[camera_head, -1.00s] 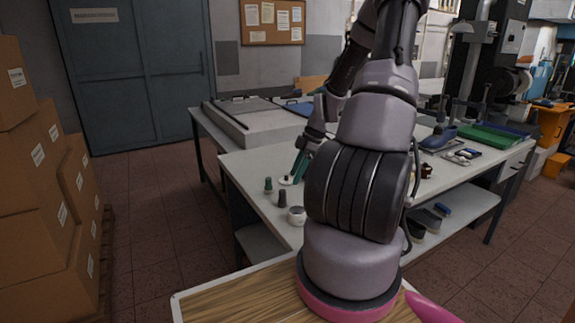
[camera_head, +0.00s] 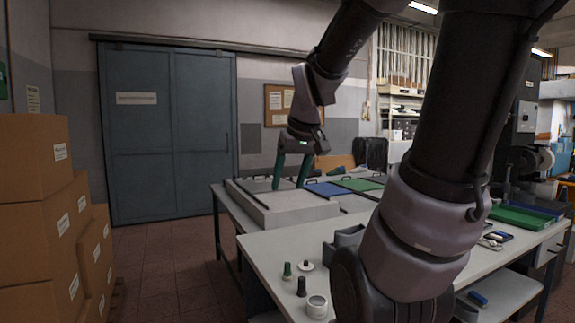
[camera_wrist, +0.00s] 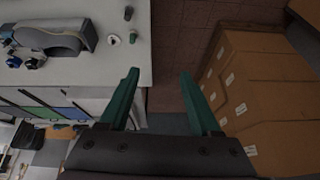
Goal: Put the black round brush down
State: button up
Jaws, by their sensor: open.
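My gripper (camera_head: 289,187) is open and empty, raised above the table's far left part, its green fingers pointing down. In the wrist view its fingers (camera_wrist: 160,73) stand wide apart with nothing between them. A small round pale piece with a dark knob (camera_head: 305,265), which looks like the round brush, rests knob up on the table's left edge. It also shows in the wrist view (camera_wrist: 114,39), apart from the fingers. Beside it stand a green-topped piece (camera_head: 287,271) and a dark upright piece (camera_head: 301,287). The bristles are too small to make out.
A white round jar (camera_head: 317,307) stands nearer on the light table (camera_head: 270,243). A grey holder (camera_head: 345,240) is behind it. A raised grey slab (camera_head: 290,210) and blue and green mats (camera_head: 358,184) lie farther back. Cardboard boxes (camera_head: 40,205) are stacked at the left.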

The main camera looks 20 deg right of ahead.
jog(key=s+a+r+m+t+y, duration=0.1)
jog(key=s+a+r+m, duration=0.2)
jog(key=s, duration=0.3)
jog(key=shift+s+a+r+m+t+y, duration=0.15)
jog(key=shift+s+r+m+t+y, duration=0.3)
jog(key=shift+r, duration=0.4)
jog(key=shift+o, duration=0.3)
jog(key=shift+w, duration=0.25)
